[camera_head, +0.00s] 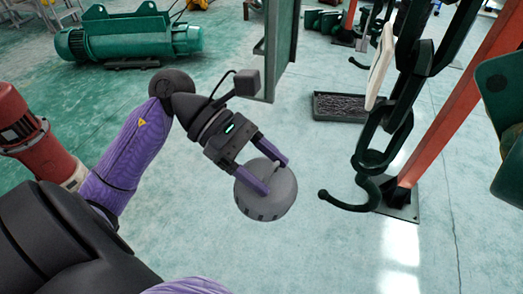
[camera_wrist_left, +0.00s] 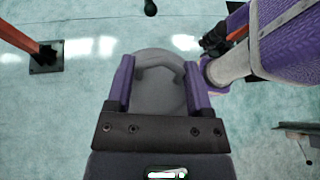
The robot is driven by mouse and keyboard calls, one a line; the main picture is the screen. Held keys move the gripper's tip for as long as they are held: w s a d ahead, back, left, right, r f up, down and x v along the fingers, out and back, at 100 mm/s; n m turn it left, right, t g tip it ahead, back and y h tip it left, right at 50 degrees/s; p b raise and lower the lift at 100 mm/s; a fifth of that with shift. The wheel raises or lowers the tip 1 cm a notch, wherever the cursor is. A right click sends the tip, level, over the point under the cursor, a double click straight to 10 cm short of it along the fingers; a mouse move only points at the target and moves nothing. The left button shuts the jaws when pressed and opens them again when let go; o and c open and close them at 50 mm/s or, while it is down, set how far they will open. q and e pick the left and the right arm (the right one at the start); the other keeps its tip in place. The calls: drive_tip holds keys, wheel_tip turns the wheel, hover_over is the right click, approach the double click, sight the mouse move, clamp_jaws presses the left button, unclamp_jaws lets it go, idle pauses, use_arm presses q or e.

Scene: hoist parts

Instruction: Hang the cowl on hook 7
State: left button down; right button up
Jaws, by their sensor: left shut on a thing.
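The cowl (camera_head: 266,197) is a grey rounded cap with small slots near its lower rim, in the middle of the head view. My left gripper (camera_head: 268,172) is shut on it and holds it up in the air. The left wrist view shows the grey cowl (camera_wrist_left: 160,85) between the two purple fingers. A dark green hook (camera_head: 352,199) hangs from a heavy chain to the right of the cowl, apart from it. I cannot read a number on this hook. My right gripper does not show clearly in either view.
An orange-red post (camera_head: 462,98) on a dark base plate (camera_head: 399,201) stands behind the hook. A black tray (camera_head: 340,107) lies on the floor. A green motor (camera_head: 128,36) is at the back left. A green part (camera_head: 502,90) juts in at the right edge.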

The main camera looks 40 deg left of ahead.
sight(333, 199)
use_arm(q)
drive_tip(key=shift+w+d+y+p, duration=0.15)
drive_tip(key=shift+w+d+p, duration=0.1)
drive_tip(key=shift+d+p, duration=0.5)
drive_tip(key=shift+w+d+y+p, duration=0.15)
drive_tip(key=shift+w+d+p, duration=0.15)
drive_tip(key=shift+d, duration=0.7)
drive_tip(key=shift+w+d+f+p, duration=0.1)
drive_tip(key=shift+w+d+p, duration=0.1)
drive_tip(key=shift+d+p, duration=0.35)
drive_tip(key=shift+w+d+f+p, duration=0.15)
drive_tip(key=shift+d+p, duration=0.1)
drive_tip(key=shift+d, duration=0.6)
drive_tip(key=shift+w+x, duration=0.15)
drive_tip(key=shift+x, duration=0.55)
drive_tip(key=shift+w+x, duration=0.15)
drive_tip(key=shift+x, duration=0.6)
drive_tip(key=shift+d+f+b, duration=0.25)
drive_tip(key=shift+d+b, duration=0.2)
drive_tip(key=shift+b, duration=0.45)
drive_tip(key=shift+w+d+h+b, duration=0.2)
drive_tip(key=shift+d+h+b, duration=0.35)
drive_tip(key=shift+b, duration=0.3)
drive_tip(key=shift+f+b, duration=0.45)
drive_tip(key=shift+b, duration=0.25)
